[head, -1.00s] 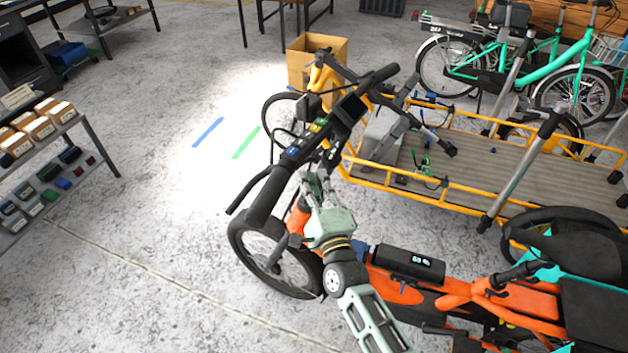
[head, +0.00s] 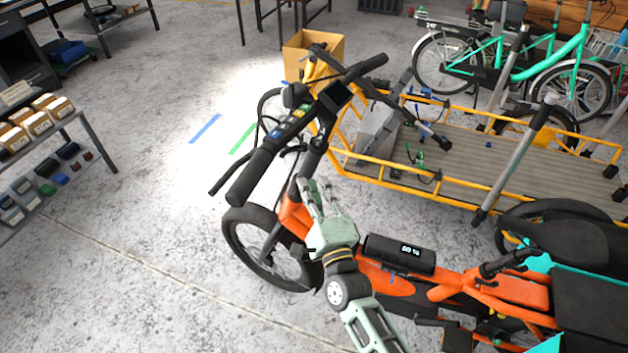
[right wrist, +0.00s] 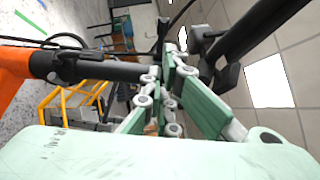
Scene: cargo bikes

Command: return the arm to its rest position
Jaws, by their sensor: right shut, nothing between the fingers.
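My right gripper (head: 312,198) is in the middle of the head view, in front of the orange cargo bike's stem and below its handlebar (head: 285,130). It is shut and empty, with its pale green fingers pointing up toward the handlebar. In the right wrist view the fingers (right wrist: 165,100) are close together, with a black tube of the bike (right wrist: 90,68) behind them. I see no grip on any part of the bike; whether a finger touches it, I cannot tell. My left gripper is not in view.
The orange bike (head: 395,290) fills the lower right, close to my right arm. Behind it stands a yellow-railed cargo bike (head: 470,165), then a teal bike (head: 510,70). A shelf with small boxes (head: 40,125) is at the left.

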